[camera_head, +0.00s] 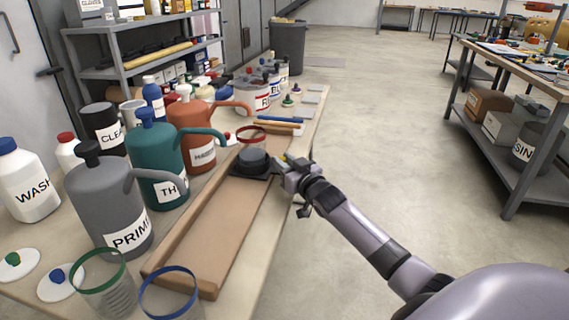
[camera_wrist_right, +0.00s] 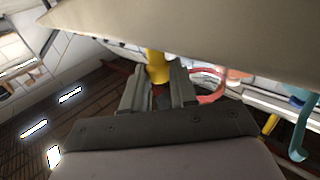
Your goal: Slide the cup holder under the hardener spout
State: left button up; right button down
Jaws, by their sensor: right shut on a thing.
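The cup holder (camera_head: 262,175), a dark low base, sits at the far part of a brown wooden track (camera_head: 215,225). A clear cup with a red rim (camera_head: 252,152) stands in it, with grey content. The orange hardener jug (camera_head: 200,148) stands left of the track; its spout (camera_head: 236,105) reaches right, its tip just above the cup's rim in the picture. I cannot tell whether the tip is straight over the cup. My right gripper (camera_head: 287,168) is at the holder's right side, shut on its handle; a yellow part (camera_wrist_right: 157,68) shows between the fingers in the wrist view. My left gripper is out of view.
The teal jug (camera_head: 158,160) and grey primer jug (camera_head: 105,200) stand along the track's left side, spouts toward it. Green-rimmed (camera_head: 105,290) and blue-rimmed (camera_head: 170,300) cups stand at the near end. Blue and orange sticks (camera_head: 278,121) lie beyond the track. The near track is clear.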

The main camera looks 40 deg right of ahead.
jog(key=c, duration=0.9)
grip_release()
jog(key=shift+s, duration=0.1)
jog(key=shift+s, duration=0.55)
jog(key=s, duration=0.4)
jog(key=s+p, duration=0.1)
jog(key=s, duration=0.1)
jog(key=shift+a, duration=0.25)
